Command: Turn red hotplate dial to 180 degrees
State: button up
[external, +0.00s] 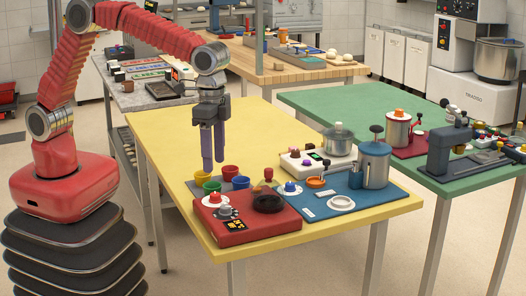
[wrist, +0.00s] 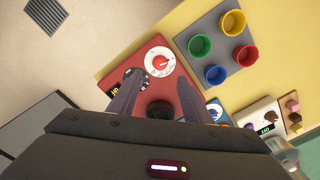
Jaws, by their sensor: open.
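The red hotplate (external: 245,238) sits at the near corner of the yellow table. Its red dial (external: 214,198) stands on a white scale ring, which also shows in the wrist view (wrist: 160,62); the dial's exact setting is too small to read. A grey knob (external: 226,212), a small display (external: 236,225) and a round black plate (external: 270,202) are also on the hotplate. My gripper (external: 213,164) is open and empty, pointing down above the hotplate's dial side and apart from it. In the wrist view its fingers (wrist: 156,88) straddle the hotplate, with the dial beyond the fingertips.
Yellow, green, red and blue cups stand on a grey mat (wrist: 182,40) close behind the hotplate. A blue board (external: 350,220) with a metal pot (external: 374,165) lies to the right. A white appliance (external: 297,160) is behind it. The yellow table (external: 170,135) is clear at back left.

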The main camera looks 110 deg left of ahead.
aim_at(215, 194)
notch_tip(215, 194, down, 10)
jog(key=shift+r, duration=0.25)
dwell(0.3)
jog(key=c, duration=1.1)
